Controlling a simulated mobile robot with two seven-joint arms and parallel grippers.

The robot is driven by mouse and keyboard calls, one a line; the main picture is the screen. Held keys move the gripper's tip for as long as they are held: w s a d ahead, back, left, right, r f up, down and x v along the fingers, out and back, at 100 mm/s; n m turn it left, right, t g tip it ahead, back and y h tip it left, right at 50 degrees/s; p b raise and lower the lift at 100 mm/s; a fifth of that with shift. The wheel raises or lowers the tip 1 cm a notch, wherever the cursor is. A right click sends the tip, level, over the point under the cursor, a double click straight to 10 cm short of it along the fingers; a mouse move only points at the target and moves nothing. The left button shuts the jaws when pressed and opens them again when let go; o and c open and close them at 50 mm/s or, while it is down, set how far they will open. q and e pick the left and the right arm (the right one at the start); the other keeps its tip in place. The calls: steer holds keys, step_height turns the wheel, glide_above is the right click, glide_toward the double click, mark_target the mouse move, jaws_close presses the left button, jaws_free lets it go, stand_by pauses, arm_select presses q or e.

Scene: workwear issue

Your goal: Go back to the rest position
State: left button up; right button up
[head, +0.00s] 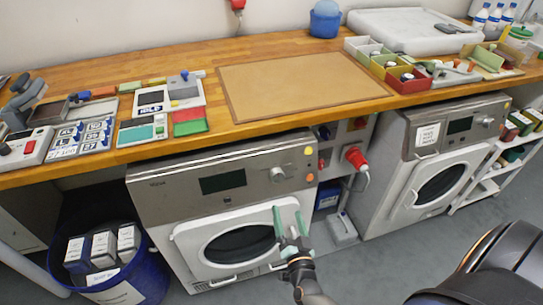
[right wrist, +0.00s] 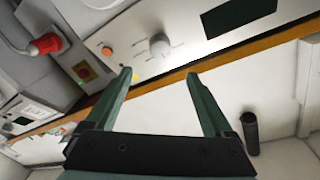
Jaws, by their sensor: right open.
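My right gripper (head: 288,222) is open and empty in the head view. It is in front of the left washing machine (head: 165,205), below the front edge of the wooden counter (head: 235,52). In the right wrist view the same gripper (right wrist: 158,85) has its two green fingers spread apart with nothing between them. Beyond the fingertips that view shows a grey machine panel with a knob (right wrist: 160,45). My left gripper is not in the head view.
A brown mat (head: 300,85) lies bare on the counter. Boxes, labelled tiles and small trays crowd the left end. Compartment boxes (head: 400,75) stand right of the mat. A blue bin (head: 150,275) stands on the floor at left. A second washing machine (head: 395,190) stands at right.

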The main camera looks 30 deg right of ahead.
steer(key=s+a+f+n+g+y+p, duration=0.2)
steer(key=s+a+n+g+y, duration=0.5)
steer(key=s+a+n, duration=0.5)
steer(key=shift+s+a+n+y+p, duration=0.15)
steer(key=shift+s+n+y+p, duration=0.35)
steer(key=shift+s+y, duration=0.6)
steer(key=shift+s+f, duration=0.2)
steer(key=shift+s, duration=0.1)
steer(key=shift+c, duration=0.2)
